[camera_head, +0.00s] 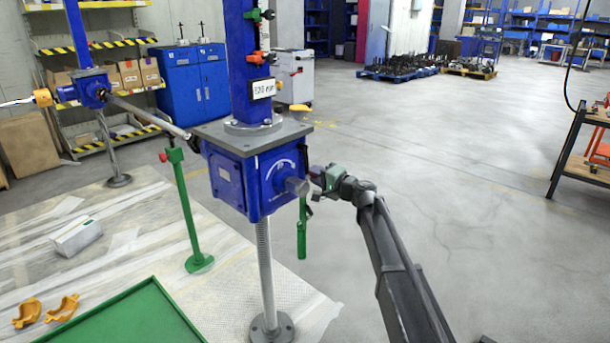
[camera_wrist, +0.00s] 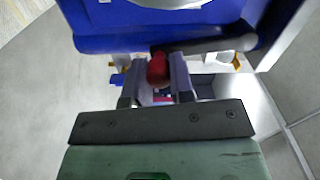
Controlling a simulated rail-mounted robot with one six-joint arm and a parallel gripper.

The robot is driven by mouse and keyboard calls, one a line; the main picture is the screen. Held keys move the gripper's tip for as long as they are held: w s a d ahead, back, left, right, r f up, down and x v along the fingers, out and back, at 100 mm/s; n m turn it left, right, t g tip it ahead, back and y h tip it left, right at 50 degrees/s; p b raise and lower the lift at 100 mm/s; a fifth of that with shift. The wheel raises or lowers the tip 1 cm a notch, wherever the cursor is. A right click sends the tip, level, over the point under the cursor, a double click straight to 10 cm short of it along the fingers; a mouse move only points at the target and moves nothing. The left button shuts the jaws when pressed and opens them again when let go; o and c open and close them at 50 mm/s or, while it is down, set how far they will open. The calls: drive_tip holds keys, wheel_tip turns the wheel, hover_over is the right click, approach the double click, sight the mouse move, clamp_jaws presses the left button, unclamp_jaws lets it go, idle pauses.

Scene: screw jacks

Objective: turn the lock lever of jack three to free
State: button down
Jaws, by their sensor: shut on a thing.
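A blue screw jack (camera_head: 240,180) stands upright in the middle of the head view, with its grey shaft stub (camera_head: 296,186) facing my arm. My gripper (camera_head: 318,178) is at the right side of its gearbox. In the wrist view, my gripper (camera_wrist: 160,80) has its two fingers on either side of a red knob (camera_wrist: 157,69), shut on it. A dark lever (camera_wrist: 205,45) runs from the knob to the right across the blue housing (camera_wrist: 125,42). In the head view the knob is hidden by my gripper. I cannot read a jack number.
A green handle (camera_head: 302,230) hangs just below my gripper. A green tray (camera_head: 120,318) lies at front left. The floor at right is clear up to a bench (camera_head: 585,160).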

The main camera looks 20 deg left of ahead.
drive_tip(key=shift+s+a+m, duration=0.25)
drive_tip(key=shift+s+m, duration=0.4)
drive_tip(key=shift+m, duration=0.25)
drive_tip(key=c, duration=1)
unclamp_jaws()
drive_tip(key=shift+s+d, duration=0.1)
drive_tip(key=v, duration=1)
drive_tip(key=shift+d+f, duration=0.1)
drive_tip(key=shift+d, duration=0.15)
